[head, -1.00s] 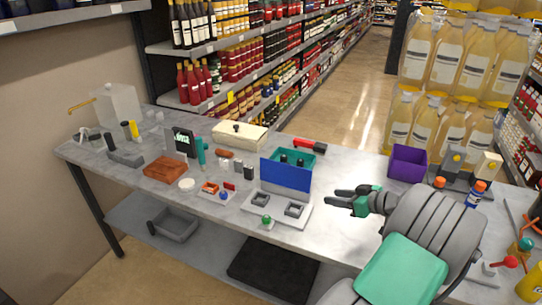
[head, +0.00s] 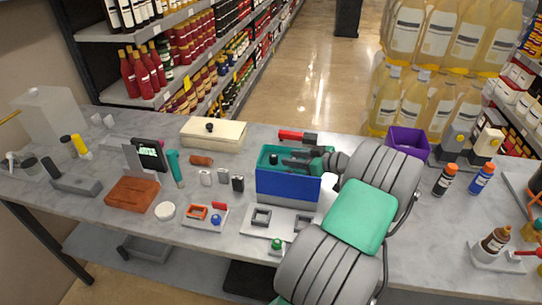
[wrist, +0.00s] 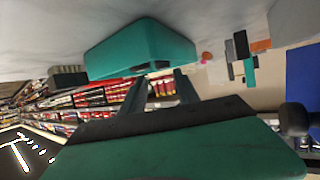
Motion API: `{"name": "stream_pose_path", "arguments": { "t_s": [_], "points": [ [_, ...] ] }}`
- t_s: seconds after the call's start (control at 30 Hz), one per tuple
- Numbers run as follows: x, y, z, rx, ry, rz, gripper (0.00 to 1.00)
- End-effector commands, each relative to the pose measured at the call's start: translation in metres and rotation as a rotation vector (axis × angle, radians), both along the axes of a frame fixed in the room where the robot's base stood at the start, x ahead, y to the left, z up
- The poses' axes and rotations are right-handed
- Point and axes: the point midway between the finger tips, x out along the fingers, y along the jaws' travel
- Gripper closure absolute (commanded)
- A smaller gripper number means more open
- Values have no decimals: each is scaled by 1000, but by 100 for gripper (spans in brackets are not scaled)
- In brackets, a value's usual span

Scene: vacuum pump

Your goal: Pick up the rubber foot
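A bin with a blue front (head: 288,187) and teal inside stands at the middle of the table. A small dark piece (head: 273,158) shows inside it; it may be the rubber foot, but its shape is too small to tell. My gripper (head: 292,161) is over the bin's opening, reaching in from the right. In the wrist view the two fingers of my gripper (wrist: 160,82) are spread apart with nothing visibly held. The teal bin (wrist: 140,48) is just ahead of the fingertips. My fingers hide part of the bin's inside.
A grey plate with square sockets (head: 258,233) lies in front of the bin. A red-handled tool (head: 297,137) and a cream box (head: 212,133) are behind it. A purple bin (head: 407,142) stands right. Small blocks (head: 237,184) stand left of the bin.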

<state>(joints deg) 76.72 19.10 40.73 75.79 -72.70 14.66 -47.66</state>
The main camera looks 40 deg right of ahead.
Motion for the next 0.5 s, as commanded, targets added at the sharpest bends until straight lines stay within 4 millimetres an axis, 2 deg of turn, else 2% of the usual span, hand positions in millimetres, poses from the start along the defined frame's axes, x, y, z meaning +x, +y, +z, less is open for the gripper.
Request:
{"name": "stream_pose_path", "arguments": {
  "t_s": [0.1,0.27,0.4,0.5],
  "points": [
    [20,7,-6,3,1,6,63],
    [37,12,-12,3,2,5,63],
    [60,18,-21,1,1,4,63],
    [70,20,-27,2,0,1,63]
  ]
}}
